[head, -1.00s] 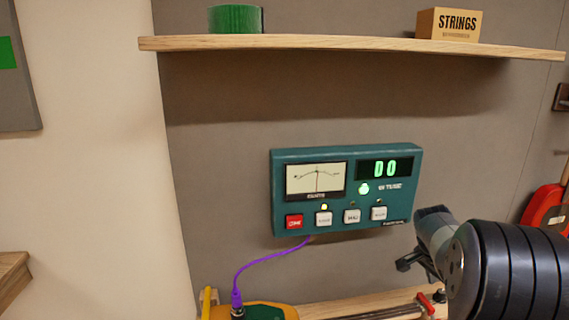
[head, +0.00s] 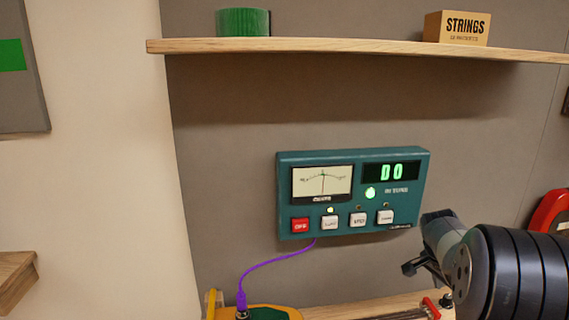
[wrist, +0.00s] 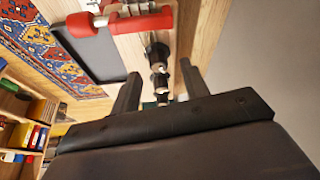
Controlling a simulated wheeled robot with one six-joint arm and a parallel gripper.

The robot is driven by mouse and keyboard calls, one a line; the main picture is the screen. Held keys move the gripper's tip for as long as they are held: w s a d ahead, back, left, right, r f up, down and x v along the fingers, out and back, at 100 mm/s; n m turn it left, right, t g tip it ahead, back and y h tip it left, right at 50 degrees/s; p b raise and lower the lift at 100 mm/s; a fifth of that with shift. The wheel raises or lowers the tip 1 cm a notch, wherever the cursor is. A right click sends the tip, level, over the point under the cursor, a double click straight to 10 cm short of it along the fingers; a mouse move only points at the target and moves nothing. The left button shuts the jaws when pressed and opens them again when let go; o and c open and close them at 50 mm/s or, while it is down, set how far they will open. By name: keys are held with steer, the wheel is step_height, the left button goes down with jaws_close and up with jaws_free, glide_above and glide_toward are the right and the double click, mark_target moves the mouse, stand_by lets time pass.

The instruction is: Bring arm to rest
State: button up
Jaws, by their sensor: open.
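My gripper (wrist: 158,88) shows in the wrist view with its two dark fingers apart and nothing held between them. Beyond the fingers are black and metal parts on a wooden surface. In the head view my arm comes in from the lower right, and my gripper (head: 412,266) is small and partly hidden behind the arm. It is just below and right of a teal tuner box (head: 352,194) on the wall, apart from it. The box has a needle meter, a green lit display and a row of buttons.
A wooden shelf (head: 350,48) above holds a green cylinder (head: 243,22) and a STRINGS box (head: 457,28). A purple cable (head: 268,262) runs from the tuner to a yellow-orange object (head: 270,313). The wrist view shows a red-handled clamp (wrist: 135,22) and a patterned rug (wrist: 65,55).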

steer(key=v, duration=0.9)
steer(key=x, duration=1)
steer(key=shift+d+f, duration=0.1)
steer(key=shift+f, duration=0.3)
steer(key=shift+d+f+p, duration=0.1)
steer(key=shift+d+p, duration=0.05)
steer(key=shift+p, duration=0.25)
steer(key=shift+s+n+t+p, duration=0.1)
steer(key=shift+n+t+p, duration=0.3)
steer(key=shift+n, duration=0.5)
steer(key=n+p, duration=0.2)
steer(key=n+t+y+p, duration=0.1)
steer(key=n, duration=0.1)
steer(key=shift+n+y+p, duration=0.3)
steer(key=shift+p, duration=0.05)
steer(key=shift+s+d+f+n+t+y+p, duration=0.1)
steer(key=shift+n+t+y+p, duration=0.25)
steer(key=shift+n, duration=1.05)
steer(key=shift+d+n+t+y+p, duration=0.1)
steer(key=shift+n+t+y+p, duration=0.3)
steer(key=shift+n, duration=1)
steer(key=b+v, duration=0.1)
steer(key=v, duration=0.9)
steer(key=shift+g, duration=0.25)
